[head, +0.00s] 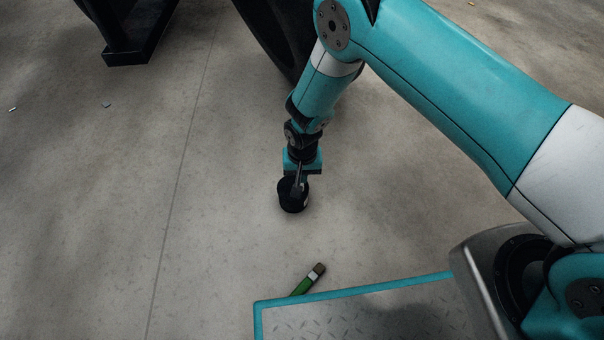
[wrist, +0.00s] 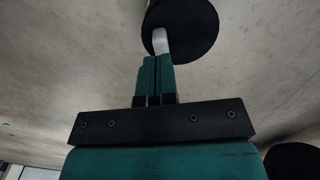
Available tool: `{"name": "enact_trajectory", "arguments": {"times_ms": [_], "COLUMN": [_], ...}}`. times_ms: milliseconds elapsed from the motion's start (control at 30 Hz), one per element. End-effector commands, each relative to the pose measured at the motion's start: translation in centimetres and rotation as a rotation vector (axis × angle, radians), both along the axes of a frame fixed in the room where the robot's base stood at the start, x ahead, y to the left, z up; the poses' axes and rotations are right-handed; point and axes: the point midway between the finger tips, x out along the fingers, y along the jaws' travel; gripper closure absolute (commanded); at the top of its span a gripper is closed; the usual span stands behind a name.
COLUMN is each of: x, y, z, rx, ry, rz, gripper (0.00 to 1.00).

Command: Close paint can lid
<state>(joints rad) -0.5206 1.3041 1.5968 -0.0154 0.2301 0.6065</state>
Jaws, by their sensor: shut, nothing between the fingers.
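The paint can (head: 287,203) is small and black and stands upright on the concrete floor in the middle of the head view. My gripper (head: 298,188) points down at it, with its fingertips in front of or over the can's top. In the wrist view, a round black shape (wrist: 197,30), the can or its lid, lies at the top of the picture. My gripper (wrist: 161,42) is shut and empty there, its pale tip overlapping the left side of that shape. I cannot tell if it touches, or whether the lid is fully seated.
A green-handled brush-like thing (head: 308,279) lies on the floor near the edge of my platform. A black wheel (head: 283,40) and a dark metal frame (head: 130,45) stand behind the can. The floor left and right of the can is clear.

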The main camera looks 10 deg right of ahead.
Motion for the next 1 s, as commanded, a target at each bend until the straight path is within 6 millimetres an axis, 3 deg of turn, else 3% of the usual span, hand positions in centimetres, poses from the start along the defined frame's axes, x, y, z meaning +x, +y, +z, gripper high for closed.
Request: {"name": "enact_trajectory", "arguments": {"times_ms": [267, 700, 1000], "x": [0.1, 0.1, 0.1], "y": [-0.2, -0.3, -0.4], "z": [3.1, 12.3, 13.9], "rx": [0.001, 0.001, 0.000], "ry": [-0.001, -0.001, 0.000], "rz": [-0.003, -0.005, -0.005], "gripper": [1.00, 1.00, 1.00]}}
